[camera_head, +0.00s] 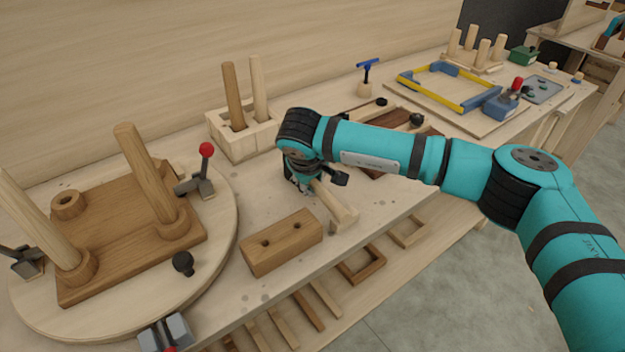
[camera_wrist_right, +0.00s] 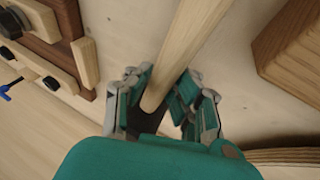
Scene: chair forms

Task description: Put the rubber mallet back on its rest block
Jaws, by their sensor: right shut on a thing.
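My right gripper (camera_head: 308,187) is low over the middle of the workbench, shut on the pale wooden shaft (camera_head: 328,200) that I take for the rubber mallet's handle. In the right wrist view the shaft (camera_wrist_right: 186,48) runs from between the fingers (camera_wrist_right: 158,100) out past the top edge. A dark part shows at its near end, partly hidden by the fingers; I cannot tell if it is rubber. My left gripper is not in view.
A brown block with two holes (camera_head: 281,243) lies left of the shaft. A round turntable (camera_head: 222,240) with a chair seat and legs fills the left. A leg holder (camera_head: 246,143) stands behind. A yellow-blue frame (camera_head: 440,97) lies at the back right.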

